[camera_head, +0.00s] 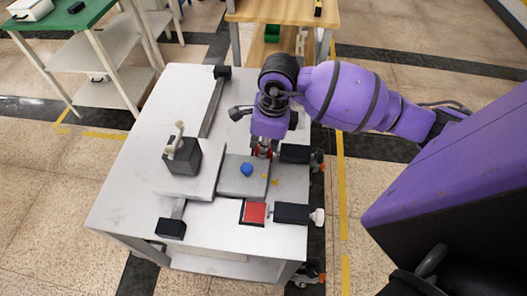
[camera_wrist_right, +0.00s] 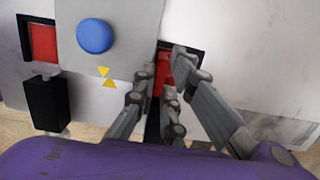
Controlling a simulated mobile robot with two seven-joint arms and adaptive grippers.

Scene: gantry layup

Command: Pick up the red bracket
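A red part (camera_wrist_right: 162,72), which looks like the red bracket, sits at a dark-edged recess in the grey table top in the right wrist view. Only some of it shows between my fingers. My right gripper (camera_wrist_right: 163,75) has its fingers around it; contact is unclear, so I cannot tell if it is gripped. In the head view my right gripper (camera_head: 262,150) points down at the table, with a bit of red at its tips. A second red square piece (camera_head: 255,212) lies in a black-edged recess nearer the front; it also shows in the wrist view (camera_wrist_right: 43,43). My left gripper is not in view.
A grey plate with a blue dome (camera_head: 247,169) and yellow triangles (camera_wrist_right: 105,77) lies beside the gripper. Black clamp blocks (camera_head: 291,213) stand at the table edges. A dark box (camera_head: 182,157) stands left. The table's front left (camera_head: 125,205) is clear.

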